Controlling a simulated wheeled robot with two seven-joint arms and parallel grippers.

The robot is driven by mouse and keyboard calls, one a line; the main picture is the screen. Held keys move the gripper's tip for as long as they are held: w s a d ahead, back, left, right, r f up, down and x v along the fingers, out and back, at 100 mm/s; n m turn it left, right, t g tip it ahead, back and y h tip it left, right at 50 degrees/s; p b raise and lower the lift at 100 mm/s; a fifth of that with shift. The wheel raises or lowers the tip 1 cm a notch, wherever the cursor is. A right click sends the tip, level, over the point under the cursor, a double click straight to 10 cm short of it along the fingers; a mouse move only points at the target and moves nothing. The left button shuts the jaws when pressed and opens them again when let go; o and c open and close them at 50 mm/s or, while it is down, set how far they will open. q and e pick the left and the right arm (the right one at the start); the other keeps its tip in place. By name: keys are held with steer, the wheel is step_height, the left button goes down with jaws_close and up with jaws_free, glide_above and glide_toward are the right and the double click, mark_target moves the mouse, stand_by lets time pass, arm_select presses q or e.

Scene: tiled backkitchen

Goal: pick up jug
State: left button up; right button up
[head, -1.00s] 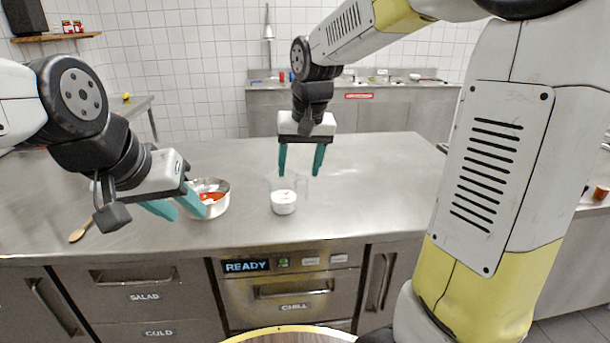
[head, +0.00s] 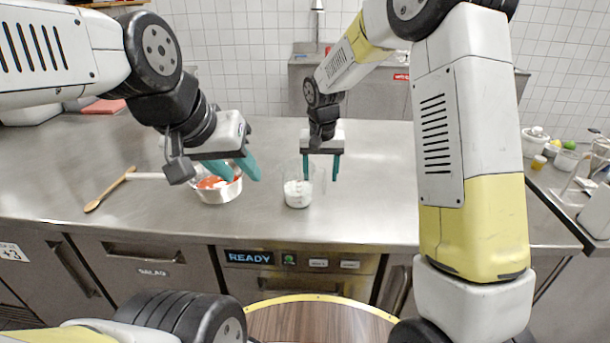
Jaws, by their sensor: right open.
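The jug (head: 298,194) is clear, with white contents in its lower part, and stands upright on the steel counter. My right gripper (head: 320,178) points down at the jug's rim with its two teal fingers apart. One finger is over the jug's mouth and the other is near its right side; I cannot tell whether either touches. My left gripper (head: 246,179) is tilted above the metal bowl, left of the jug, with its teal fingers spread and nothing seen between them.
The metal bowl (head: 220,192) holds something red. A wooden spoon (head: 108,190) lies at the left on the steel counter (head: 380,210). The counter is clear right of the jug. Containers and fruit stand on a side counter at far right.

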steer(key=shift+f, duration=0.65)
jaws_close()
steer(key=shift+r, duration=0.2)
